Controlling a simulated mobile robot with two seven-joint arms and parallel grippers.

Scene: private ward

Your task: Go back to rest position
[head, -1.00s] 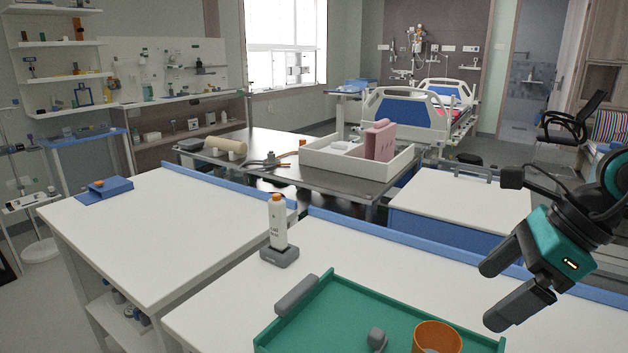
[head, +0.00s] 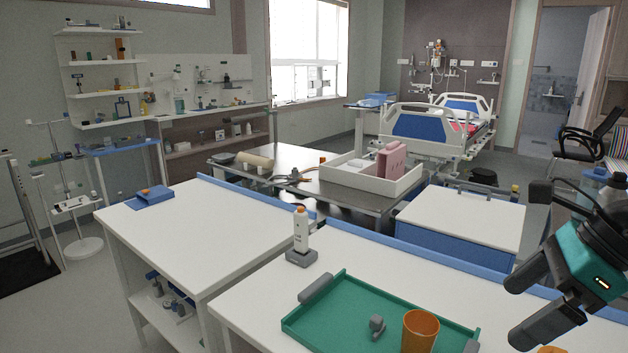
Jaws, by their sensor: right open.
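My right gripper (head: 511,311) is at the right edge of the head view, held above the white table (head: 250,299). Its two dark fingers are apart and nothing shows between them. The green tray (head: 330,322) lies on the table to the left of the gripper. An orange cup (head: 420,331) and a small grey object (head: 377,326) are in the tray. Part of another orange thing (head: 551,350) shows at the bottom edge below the gripper. My left gripper is out of view.
A white bottle (head: 301,232) stands on a grey base behind the tray. A second white table (head: 190,240) bears a blue holder (head: 154,197). A dark table (head: 290,180) with a white box (head: 345,173) stands behind. A hospital bed (head: 420,125) is at the back.

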